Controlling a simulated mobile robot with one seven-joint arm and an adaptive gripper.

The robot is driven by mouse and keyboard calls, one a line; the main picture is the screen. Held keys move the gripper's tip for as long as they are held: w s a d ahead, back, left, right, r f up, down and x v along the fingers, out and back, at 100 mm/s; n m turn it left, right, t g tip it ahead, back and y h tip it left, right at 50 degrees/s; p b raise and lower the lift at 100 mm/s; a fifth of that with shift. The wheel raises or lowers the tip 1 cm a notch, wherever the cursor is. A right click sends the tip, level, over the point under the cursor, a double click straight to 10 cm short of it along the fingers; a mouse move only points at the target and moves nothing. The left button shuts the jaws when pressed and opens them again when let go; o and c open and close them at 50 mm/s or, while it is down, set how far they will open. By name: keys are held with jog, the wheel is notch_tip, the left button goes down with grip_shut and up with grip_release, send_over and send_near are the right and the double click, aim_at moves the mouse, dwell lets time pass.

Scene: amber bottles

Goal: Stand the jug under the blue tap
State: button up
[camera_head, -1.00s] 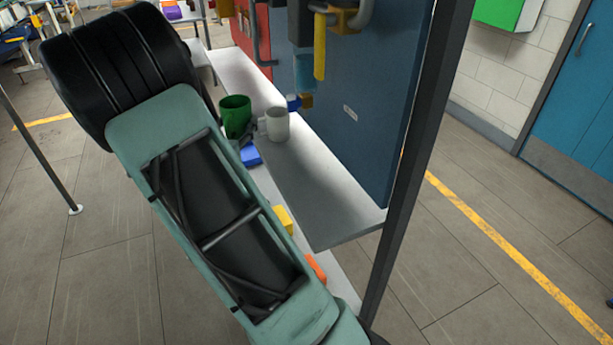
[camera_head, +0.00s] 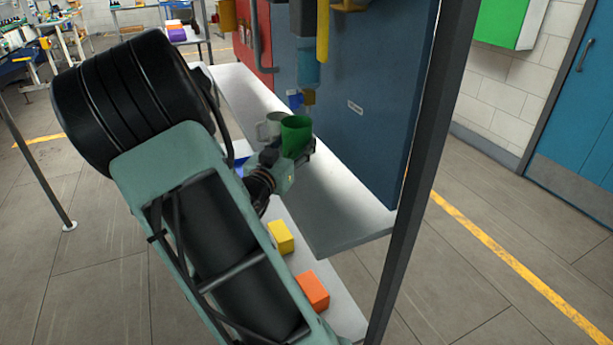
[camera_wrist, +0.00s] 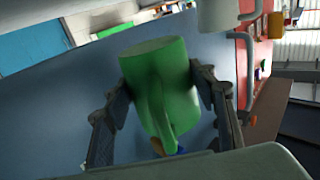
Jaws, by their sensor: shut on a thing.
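The green jug (camera_head: 296,136) is held upright, over or at the white shelf (camera_head: 345,215). My gripper (camera_head: 285,160) is shut on it from the near left. In the wrist view the jug (camera_wrist: 165,75) sits between the two fingers of my gripper (camera_wrist: 165,90), with its handle towards the camera.
A grey-white mug (camera_head: 271,126) stands on the shelf just left of the jug. A yellow pipe (camera_head: 322,35) hangs at the right. Yellow (camera_head: 281,236) and orange (camera_head: 312,290) blocks lie on a lower surface. The shelf's right end is clear. A dark post (camera_head: 405,180) stands nearby.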

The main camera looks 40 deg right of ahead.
aim_at(289, 205)
jog(key=shift+s+d+f+b, duration=0.3)
jog(key=shift+d+f+b, duration=0.25)
jog(key=shift+f, duration=0.2)
jog(key=shift+s+d+f+b, duration=0.3)
jog(key=shift+d+f+b, duration=0.2)
jog(key=shift+f, duration=0.2)
jog(key=shift+s+d+f+b, duration=0.1)
jog(key=shift+d+f+b, duration=0.05)
jog(key=shift+f+b, duration=0.65)
jog(key=shift+d+f+b, duration=0.1)
jog(key=shift+f+b, duration=0.45)
jog(key=shift+f, duration=0.4)
jog(key=shift+f, duration=0.25)
jog(key=o, duration=1.2)
jog(key=shift+r, duration=0.1)
jog(key=shift+c, duration=0.2)
jog(key=shift+r, duration=0.1)
jog(key=shift+a+r, duration=0.1)
jog(key=shift+a, duration=0.05)
jog(key=v, duration=1.2)
jog(key=shift+p, duration=0.4)
